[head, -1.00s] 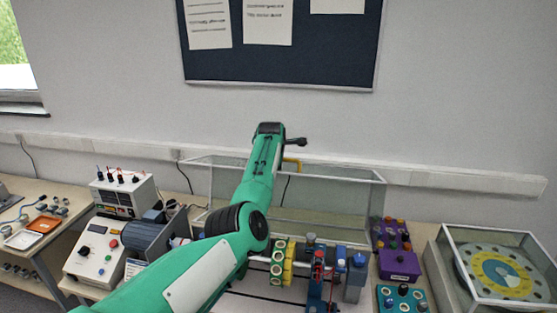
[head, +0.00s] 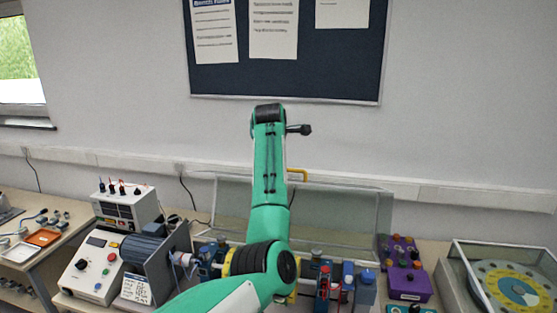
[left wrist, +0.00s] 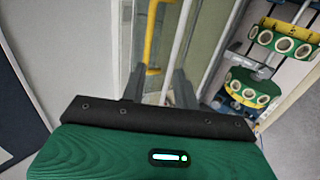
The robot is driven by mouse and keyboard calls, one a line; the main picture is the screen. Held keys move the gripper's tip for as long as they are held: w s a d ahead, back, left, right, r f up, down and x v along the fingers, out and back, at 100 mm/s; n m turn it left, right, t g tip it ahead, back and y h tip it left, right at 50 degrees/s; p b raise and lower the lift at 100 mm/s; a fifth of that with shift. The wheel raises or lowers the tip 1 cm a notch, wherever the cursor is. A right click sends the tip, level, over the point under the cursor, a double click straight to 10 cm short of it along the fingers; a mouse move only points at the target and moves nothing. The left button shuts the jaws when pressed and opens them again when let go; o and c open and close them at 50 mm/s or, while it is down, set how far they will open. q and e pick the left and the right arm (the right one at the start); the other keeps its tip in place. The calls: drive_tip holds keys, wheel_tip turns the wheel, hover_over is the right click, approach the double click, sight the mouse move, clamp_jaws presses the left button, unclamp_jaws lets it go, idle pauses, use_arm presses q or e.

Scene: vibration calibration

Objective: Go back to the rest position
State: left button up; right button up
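My left arm reaches up through the middle of the head view, above the bench and in front of the clear-walled guard (head: 340,213). Its wrist end points away, so the fingers of my left gripper are hidden there. In the left wrist view my left gripper (left wrist: 158,86) shows two dark fingers standing apart with nothing held between them. A yellow handle (left wrist: 150,40) and a pale guard edge show beyond the fingers. My right gripper is in neither view.
A shaft rig with a motor (head: 150,252) lies under my arm, partly hidden by it. A purple button box (head: 405,270) and a cased dial disc (head: 510,285) stand right. A power supply (head: 125,208) and control box (head: 92,268) stand left. A notice board (head: 290,70) hangs behind.

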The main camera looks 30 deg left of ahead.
use_arm(q)
drive_tip(key=shift+v, duration=0.95)
